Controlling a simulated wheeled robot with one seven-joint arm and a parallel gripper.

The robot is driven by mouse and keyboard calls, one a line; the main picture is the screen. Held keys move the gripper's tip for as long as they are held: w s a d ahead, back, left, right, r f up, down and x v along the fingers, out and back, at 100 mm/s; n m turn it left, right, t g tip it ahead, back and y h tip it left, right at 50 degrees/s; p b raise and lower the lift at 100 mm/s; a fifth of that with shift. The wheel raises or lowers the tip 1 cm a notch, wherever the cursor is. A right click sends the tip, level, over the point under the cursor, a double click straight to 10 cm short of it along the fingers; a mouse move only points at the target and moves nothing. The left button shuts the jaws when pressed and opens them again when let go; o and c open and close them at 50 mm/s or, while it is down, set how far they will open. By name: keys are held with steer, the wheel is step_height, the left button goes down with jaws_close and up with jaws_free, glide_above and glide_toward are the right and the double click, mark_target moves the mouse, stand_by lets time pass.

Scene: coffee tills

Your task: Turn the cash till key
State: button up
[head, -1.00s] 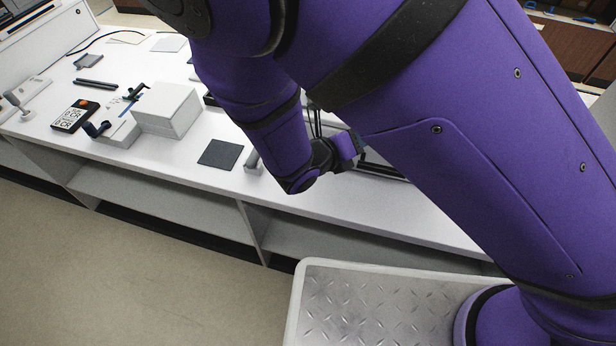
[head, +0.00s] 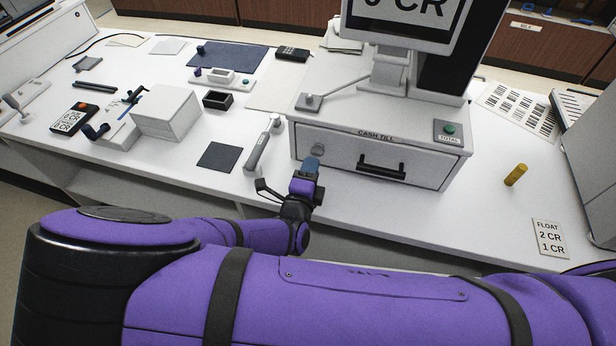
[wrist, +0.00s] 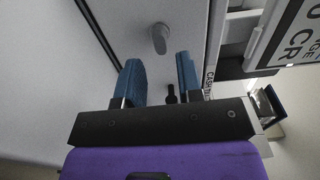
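The white cash till (head: 345,137) stands on the counter with a black drawer handle (head: 381,168) on its front. A small grey key (head: 318,149) sticks out of the front face, left of the handle. It also shows in the wrist view (wrist: 158,38), just beyond and between my fingertips. My gripper (head: 311,166) is in front of the key, its blue fingers apart and empty. In the wrist view the fingers (wrist: 160,75) have a clear gap, with the key apart from both. A dark piece, likely the handle's end, shows between them.
A grey hand tool (head: 262,145) stands left of the till, near my gripper. A dark square pad (head: 219,157) and a white box (head: 166,112) lie farther left. A yellow cylinder (head: 516,175) and a float card (head: 549,239) are at the right.

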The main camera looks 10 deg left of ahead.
mark_target(316, 155)
steer(key=shift+w+d, duration=0.2)
steer(key=shift+w, duration=0.95)
steer(key=shift+w+d, duration=0.15)
steer(key=shift+w, duration=1)
steer(key=c, duration=0.6)
steer(key=shift+o, duration=0.2)
steer(key=m, duration=0.4)
steer(key=shift+m, duration=0.4)
steer(key=m, duration=0.7)
steer(key=shift+m, duration=0.4)
steer(key=m, duration=0.5)
steer(key=o, duration=0.8)
